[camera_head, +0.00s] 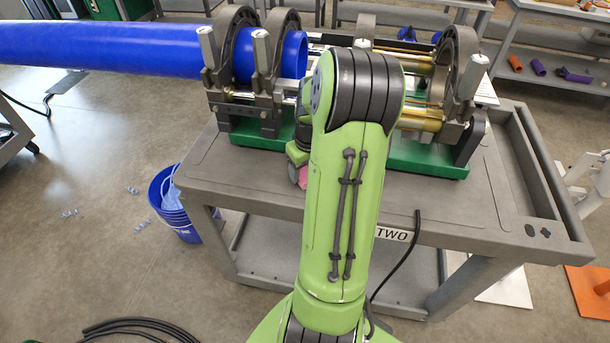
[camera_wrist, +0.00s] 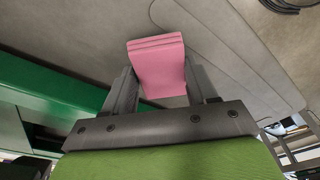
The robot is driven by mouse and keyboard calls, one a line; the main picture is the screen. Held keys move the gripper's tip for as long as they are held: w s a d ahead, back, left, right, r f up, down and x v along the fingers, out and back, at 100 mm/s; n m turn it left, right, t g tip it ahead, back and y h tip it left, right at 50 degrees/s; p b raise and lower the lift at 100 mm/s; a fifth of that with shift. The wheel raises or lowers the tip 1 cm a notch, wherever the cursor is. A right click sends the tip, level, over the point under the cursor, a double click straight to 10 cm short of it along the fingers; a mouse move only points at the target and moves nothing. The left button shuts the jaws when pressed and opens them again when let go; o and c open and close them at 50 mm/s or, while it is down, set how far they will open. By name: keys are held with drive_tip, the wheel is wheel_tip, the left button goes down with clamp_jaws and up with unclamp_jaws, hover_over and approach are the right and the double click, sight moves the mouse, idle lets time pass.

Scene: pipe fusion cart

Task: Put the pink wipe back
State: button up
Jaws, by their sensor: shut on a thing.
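The pink wipe (camera_wrist: 160,70) is a folded pink block in the wrist view. My gripper (camera_wrist: 158,90) is shut on it, with one finger on each side. In the head view a small bit of the pink wipe (camera_head: 303,176) shows just left of my arm, over the cart top. My arm hides most of the gripper there. In the wrist view the grey cart surface lies behind the wipe; whether the wipe touches it I cannot tell.
The grey cart (camera_head: 262,192) carries the fusion machine with its green base (camera_head: 425,162) and clamps. A blue pipe (camera_head: 110,50) runs off to the left. A blue bucket (camera_head: 172,212) stands on the floor left of the cart. The cart top's front right is clear.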

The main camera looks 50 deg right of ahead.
drive_tip(key=shift+f, duration=0.4)
drive_tip(key=shift+f, duration=0.1)
drive_tip(key=shift+f, duration=0.15)
drive_tip(key=o, duration=1)
